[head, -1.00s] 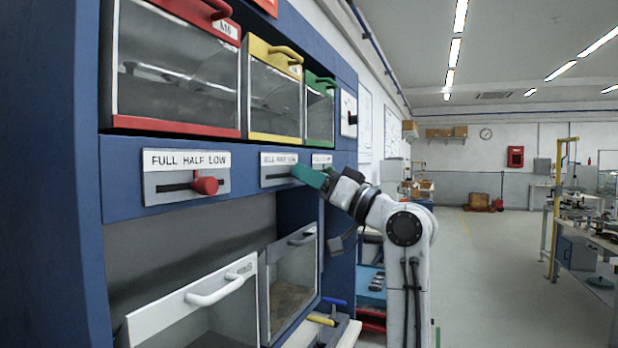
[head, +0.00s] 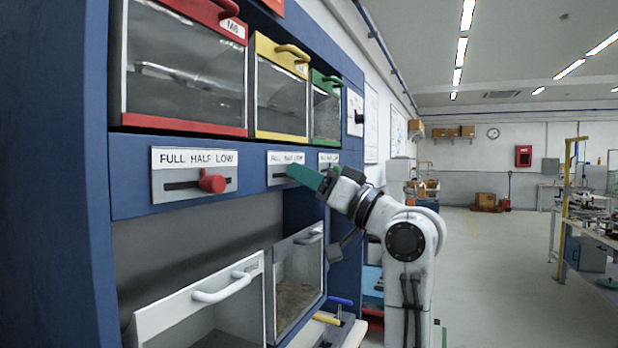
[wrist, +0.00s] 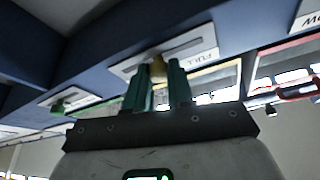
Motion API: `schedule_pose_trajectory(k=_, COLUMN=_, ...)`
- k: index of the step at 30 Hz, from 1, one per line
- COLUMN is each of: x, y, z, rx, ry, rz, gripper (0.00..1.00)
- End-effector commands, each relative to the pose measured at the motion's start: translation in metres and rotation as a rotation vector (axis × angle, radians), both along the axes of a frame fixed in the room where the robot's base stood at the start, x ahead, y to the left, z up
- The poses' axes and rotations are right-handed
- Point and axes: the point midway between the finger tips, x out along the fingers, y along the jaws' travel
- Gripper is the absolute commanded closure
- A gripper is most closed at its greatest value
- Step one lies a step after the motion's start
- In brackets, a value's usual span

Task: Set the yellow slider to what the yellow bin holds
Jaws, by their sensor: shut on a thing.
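The yellow bin (head: 281,95) is in the upper row between a red and a green bin. Its clear front looks grey, and I cannot make out its contents or level. Below it is the yellow slider's plate (head: 285,158), labelled FULL HALF LOW. My gripper (head: 298,173) reaches the plate from the right. In the wrist view, my teal fingers (wrist: 157,80) are shut on the yellow slider's knob (wrist: 158,66), with FULL readable to its right on the upside-down label. The knob seems near the plate's middle; its exact mark is hidden. The head view hides the knob behind my fingers.
The red bin (head: 185,75) and the red slider knob (head: 212,182) are at left. The green bin (head: 326,108) is just right of the yellow one. A white-framed lower bin (head: 205,300) leans out below. Open floor lies to the right.

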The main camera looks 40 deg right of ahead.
Motion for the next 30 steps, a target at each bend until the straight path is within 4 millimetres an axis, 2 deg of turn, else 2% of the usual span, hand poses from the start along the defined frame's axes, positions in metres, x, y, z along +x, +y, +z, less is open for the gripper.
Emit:
schedule_pose_trajectory(k=2, x=0.000, y=-0.001, z=-0.001, rx=0.001, ry=0.001, rz=-0.001, gripper=1.00)
schedule_pose_trajectory(k=3, x=0.000, y=-0.001, z=0.000, rx=0.001, ry=0.001, rz=-0.001, gripper=0.74)
schedule_pose_trajectory(k=10, x=0.000, y=-0.001, z=0.000, rx=0.001, ry=0.001, rz=-0.001, gripper=0.52)
schedule_pose_trajectory(k=20, x=-0.004, y=-0.002, z=-0.003, rx=0.001, ry=0.000, rz=-0.001, gripper=0.51)
schedule_pose_trajectory(k=23, x=-0.015, y=-0.005, z=-0.009, rx=0.001, ry=0.000, rz=-0.003, gripper=0.51)
schedule_pose_trajectory(k=30, x=-0.057, y=-0.014, z=-0.026, rx=0.000, ry=-0.001, rz=-0.005, gripper=0.51)
